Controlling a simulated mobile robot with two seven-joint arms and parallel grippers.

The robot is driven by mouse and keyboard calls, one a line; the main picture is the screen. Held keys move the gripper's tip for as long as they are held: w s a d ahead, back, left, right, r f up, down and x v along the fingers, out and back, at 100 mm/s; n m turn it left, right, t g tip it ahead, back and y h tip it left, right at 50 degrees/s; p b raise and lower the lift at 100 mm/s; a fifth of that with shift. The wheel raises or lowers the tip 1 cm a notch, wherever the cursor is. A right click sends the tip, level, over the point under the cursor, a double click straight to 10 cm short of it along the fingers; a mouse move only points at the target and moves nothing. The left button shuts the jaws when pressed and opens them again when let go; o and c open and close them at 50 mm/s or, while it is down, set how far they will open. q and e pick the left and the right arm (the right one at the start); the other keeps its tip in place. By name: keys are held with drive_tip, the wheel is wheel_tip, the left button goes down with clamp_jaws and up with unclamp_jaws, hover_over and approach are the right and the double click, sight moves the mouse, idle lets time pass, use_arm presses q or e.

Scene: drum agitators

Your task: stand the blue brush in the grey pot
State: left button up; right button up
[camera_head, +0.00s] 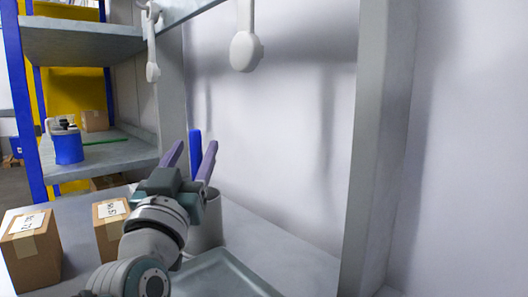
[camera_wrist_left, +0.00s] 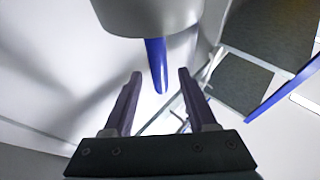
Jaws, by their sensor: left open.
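The blue brush (camera_head: 195,145) shows as an upright blue handle rising behind my left gripper (camera_head: 194,150). The grey pot (camera_head: 209,228) stands on the table behind that gripper, partly hidden by it. In the left wrist view the blue handle (camera_wrist_left: 156,62) sticks out past the rim of the pot (camera_wrist_left: 148,14). The brush's lower part is hidden, seemingly inside the pot. My left gripper (camera_wrist_left: 157,76) is open, its purple fingers on either side of the handle in both views, with a gap on each side. My right gripper is not in view.
Two cardboard boxes (camera_head: 31,252) (camera_head: 112,228) stand on the table at left. A grey tray (camera_head: 222,277) lies at the front. A blue container (camera_head: 68,147) is on the shelf behind. White paddle-like things (camera_head: 245,52) hang above. A grey post (camera_head: 375,150) rises at right.

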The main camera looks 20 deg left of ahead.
use_arm(q)
drive_tip(key=shift+s+f, duration=0.1)
drive_tip(key=s+d+f, duration=0.1)
drive_tip(key=s+d, duration=0.1)
drive_tip(key=s, duration=0.6)
drive_tip(key=s+d+p, duration=0.1)
drive_tip(key=s+d, duration=0.1)
drive_tip(key=s, duration=0.6)
drive_tip(key=shift+f, duration=0.35)
drive_tip(key=shift+d, duration=0.1)
